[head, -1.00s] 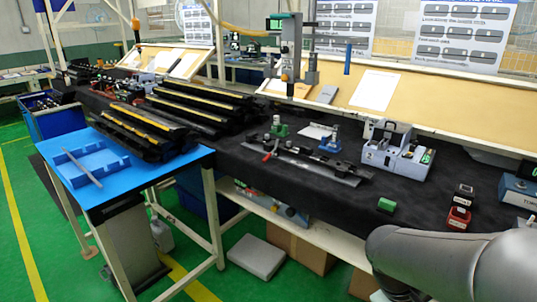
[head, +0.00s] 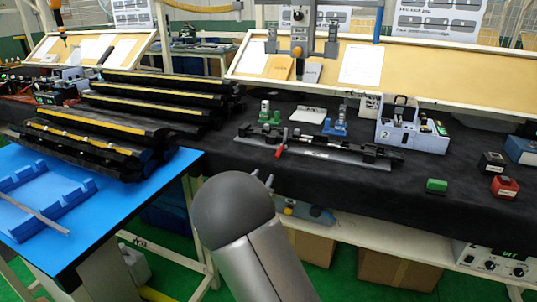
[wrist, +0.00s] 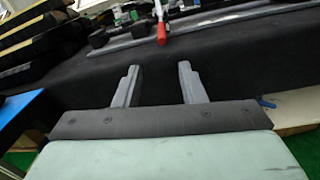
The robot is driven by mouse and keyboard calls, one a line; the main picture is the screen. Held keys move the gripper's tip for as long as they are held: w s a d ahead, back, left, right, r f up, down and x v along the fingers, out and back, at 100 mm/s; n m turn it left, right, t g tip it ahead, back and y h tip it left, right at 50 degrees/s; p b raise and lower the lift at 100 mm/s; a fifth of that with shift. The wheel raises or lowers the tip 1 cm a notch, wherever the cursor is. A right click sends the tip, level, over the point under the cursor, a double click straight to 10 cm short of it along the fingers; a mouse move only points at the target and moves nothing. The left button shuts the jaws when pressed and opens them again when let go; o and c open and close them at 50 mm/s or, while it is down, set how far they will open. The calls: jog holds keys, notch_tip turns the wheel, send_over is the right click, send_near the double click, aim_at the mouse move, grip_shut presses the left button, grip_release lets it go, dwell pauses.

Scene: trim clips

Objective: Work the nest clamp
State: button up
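The nest fixture (head: 322,154) is a long dark bar with black blocks, lying on the black-covered bench in the head view. Its clamp has a red handle (head: 281,144) sticking out near the left part of the front edge. The red handle also shows at the top middle of the wrist view (wrist: 161,28). My gripper (wrist: 157,68) is open and empty, with its two grey fingers apart. It is in front of the bench edge, short of the handle and not touching it. In the head view my arm mostly hides the gripper; only the fingertips show (head: 262,179).
A green-based toggle unit (head: 269,116) and a blue-based one (head: 335,123) stand behind the fixture. A blue table (head: 150,190) and stacked dark trims (head: 95,145) are at left.

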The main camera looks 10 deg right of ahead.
aim_at(277, 154)
jog(key=p+x, duration=0.1)
jog(key=x, duration=1.5)
jog(key=shift+w+d+p, duration=0.2)
jog(key=shift+d+p, duration=0.1)
jog(key=shift+d, duration=0.05)
jog(key=shift+c, duration=0.4)
grip_shut()
